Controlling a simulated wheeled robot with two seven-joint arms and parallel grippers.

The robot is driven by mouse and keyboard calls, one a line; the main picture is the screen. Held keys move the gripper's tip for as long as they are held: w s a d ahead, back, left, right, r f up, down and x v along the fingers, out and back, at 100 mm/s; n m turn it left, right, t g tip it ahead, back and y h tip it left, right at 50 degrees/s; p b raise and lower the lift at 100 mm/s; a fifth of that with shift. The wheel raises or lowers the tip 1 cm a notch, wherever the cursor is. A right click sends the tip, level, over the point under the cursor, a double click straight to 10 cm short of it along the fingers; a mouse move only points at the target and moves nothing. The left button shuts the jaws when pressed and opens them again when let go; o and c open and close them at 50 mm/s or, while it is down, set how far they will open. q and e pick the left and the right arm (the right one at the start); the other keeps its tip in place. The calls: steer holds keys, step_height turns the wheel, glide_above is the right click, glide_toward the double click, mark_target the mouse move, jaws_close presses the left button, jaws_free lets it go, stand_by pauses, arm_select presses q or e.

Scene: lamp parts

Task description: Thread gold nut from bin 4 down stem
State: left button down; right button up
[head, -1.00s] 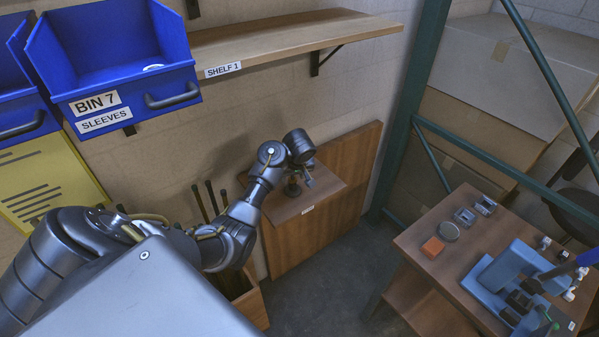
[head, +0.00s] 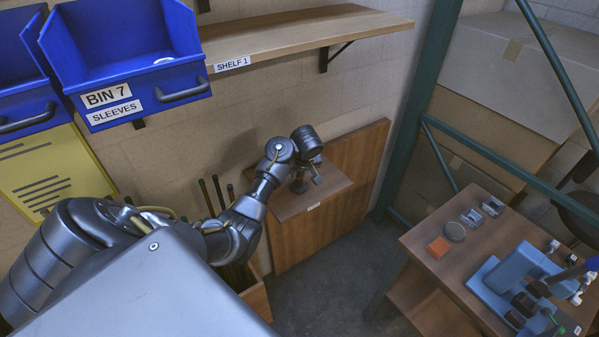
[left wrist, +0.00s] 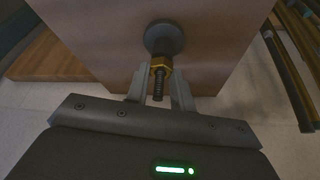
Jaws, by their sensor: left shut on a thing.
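The gold nut (left wrist: 161,64) is around the threaded stem (left wrist: 158,88), between my left gripper's two fingertips. My left gripper (left wrist: 160,82) is shut on the nut. The dark stem's free end points toward the wrist camera, and its round dark foot (left wrist: 164,38) is against the wooden surface beyond. In the head view my left gripper (head: 309,170) is above the small wooden ledge (head: 300,204), at the dark stem piece (head: 297,184). The nut is too small to make out there. Bin 4 and my right gripper are not in view.
Blue Bin 7 (head: 130,80) and Shelf 1 (head: 290,38) are above the arm. Several dark rods stand in a wooden box (head: 257,302) beside the ledge. A green post (head: 418,110) is to its right. A wooden table (head: 425,262) holds a blue press (head: 515,278).

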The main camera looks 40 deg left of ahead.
arm_select(q)
steer(key=shift+s+f, duration=0.1)
steer(key=shift+f, duration=0.05)
stand_by(0.3)
steer(key=shift+m, duration=0.3)
steer(key=m+h, duration=0.1)
steer(key=m, duration=0.2)
steer(key=m+t+h, duration=0.1)
steer(key=m, duration=0.2)
steer(key=shift+s+f+t, duration=0.15)
steer(key=shift+t, duration=0.15)
steer(key=shift+m, duration=0.3)
